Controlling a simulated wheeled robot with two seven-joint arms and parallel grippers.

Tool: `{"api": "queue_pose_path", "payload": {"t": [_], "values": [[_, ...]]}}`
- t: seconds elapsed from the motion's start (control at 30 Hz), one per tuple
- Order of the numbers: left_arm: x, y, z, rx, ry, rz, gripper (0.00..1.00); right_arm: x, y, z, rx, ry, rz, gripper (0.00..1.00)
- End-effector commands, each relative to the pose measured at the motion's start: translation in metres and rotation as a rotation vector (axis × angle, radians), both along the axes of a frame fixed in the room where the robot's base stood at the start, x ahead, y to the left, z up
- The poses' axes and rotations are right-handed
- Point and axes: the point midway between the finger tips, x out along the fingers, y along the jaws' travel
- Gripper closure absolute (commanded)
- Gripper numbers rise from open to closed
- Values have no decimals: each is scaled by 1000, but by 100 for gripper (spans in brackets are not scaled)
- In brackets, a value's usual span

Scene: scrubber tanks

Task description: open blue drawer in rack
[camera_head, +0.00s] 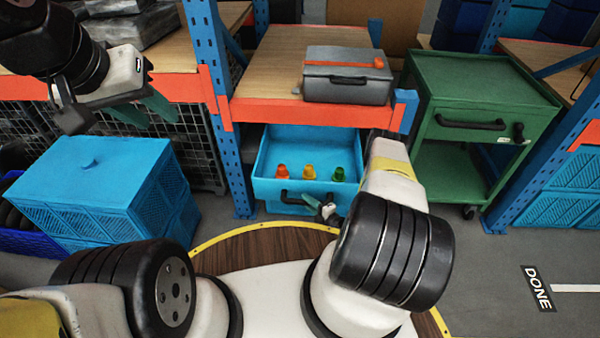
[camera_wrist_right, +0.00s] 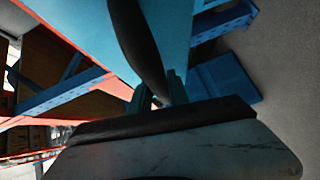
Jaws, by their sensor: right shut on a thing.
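The blue drawer (camera_head: 300,154) sits low in the rack, below the orange beam, and is pulled out so its inside shows. In the right wrist view the dark handle (camera_wrist_right: 138,45) runs between the fingers (camera_wrist_right: 158,98), with the blue drawer front (camera_wrist_right: 172,40) behind.
A grey toolbox (camera_head: 347,80) stands on the shelf above the drawer. A green cart (camera_head: 485,75) is at the right. Blue crates (camera_head: 95,185) stand at the left. Grey floor with a DONE mark (camera_head: 538,289) is open at the lower right.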

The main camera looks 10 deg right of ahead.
Motion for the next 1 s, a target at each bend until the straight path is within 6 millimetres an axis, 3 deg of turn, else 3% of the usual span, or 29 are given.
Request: {"api": "queue_pose_path", "payload": {"t": [0.53,0.57,0.63,1.0], "values": [[0,0,0,0,0,0,64,-7,0,-1,-3,1,-3,100],[0,0,0,0,0,0,64,-8,0,-1,-3,2,-3,72],[0,0,0,0,0,0,64,-7,0,-1,-2,1,-3,59],[0,0,0,0,0,0,64,-10,-1,0,-1,1,-1,57]]}}
